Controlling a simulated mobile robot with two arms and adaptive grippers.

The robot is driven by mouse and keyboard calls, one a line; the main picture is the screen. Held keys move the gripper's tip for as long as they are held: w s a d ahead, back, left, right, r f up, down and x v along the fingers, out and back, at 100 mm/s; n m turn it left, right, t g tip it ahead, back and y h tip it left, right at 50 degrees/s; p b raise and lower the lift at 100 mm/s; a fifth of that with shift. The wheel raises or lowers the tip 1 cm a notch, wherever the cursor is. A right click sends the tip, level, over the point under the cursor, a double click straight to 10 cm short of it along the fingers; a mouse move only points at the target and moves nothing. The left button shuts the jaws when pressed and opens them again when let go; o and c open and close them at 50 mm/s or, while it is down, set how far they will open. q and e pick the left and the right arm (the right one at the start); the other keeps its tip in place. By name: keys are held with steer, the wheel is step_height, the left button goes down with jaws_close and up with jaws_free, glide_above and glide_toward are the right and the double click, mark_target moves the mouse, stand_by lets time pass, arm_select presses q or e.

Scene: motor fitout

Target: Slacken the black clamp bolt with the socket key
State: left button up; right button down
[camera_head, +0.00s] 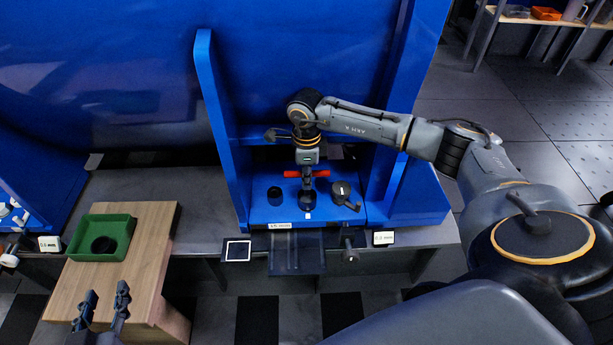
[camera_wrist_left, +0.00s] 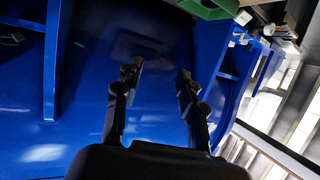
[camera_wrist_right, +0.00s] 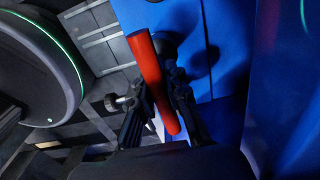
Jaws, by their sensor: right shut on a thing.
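The socket key has a red crossbar (camera_head: 293,174) and stands over the blue fixture in the head view. My right gripper (camera_head: 307,177) is shut on it from above. In the right wrist view the red bar (camera_wrist_right: 150,70) lies between the fingers of my right gripper (camera_wrist_right: 158,100). A dark round piece (camera_head: 307,201) sits directly below the key; I cannot tell whether this is the clamp bolt or the key's socket. The bolt itself is not clearly distinguishable. My left gripper (camera_head: 104,298) is open and empty near the wooden table; its spread fingers show in the left wrist view (camera_wrist_left: 158,88).
The blue fixture base (camera_head: 262,214) also carries a dark round piece (camera_head: 275,195) at left and a black knob with a white mark (camera_head: 343,192) at right. Blue side walls (camera_head: 217,120) flank it. A green tray (camera_head: 84,251) sits on the wooden table (camera_head: 148,245).

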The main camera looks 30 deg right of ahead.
arm_select(q)
steer(key=shift+w+d+r+t, duration=0.2)
steer(key=shift+w+r+t, duration=0.15)
steer(key=shift+r+t, duration=0.25)
arm_select(e)
steer(key=shift+f, duration=0.25)
arm_select(q)
steer(key=shift+r, duration=0.3)
steer(key=shift+w+d+r+h, duration=0.1)
steer(key=shift+w+r+h, duration=0.1)
steer(key=shift+h, duration=0.1)
arm_select(e)
steer(key=shift+f, duration=0.1)
arm_select(q)
steer(key=shift+b, duration=0.3)
arm_select(e)
steer(key=shift+n, duration=0.3)
steer(key=shift+n+b, duration=0.3)
steer(key=shift+n, duration=0.8)
arm_select(q)
steer(key=r, duration=0.1)
steer(key=r+t, duration=0.2)
steer(key=shift+w+d, duration=0.3)
steer(key=shift+d, duration=0.1)
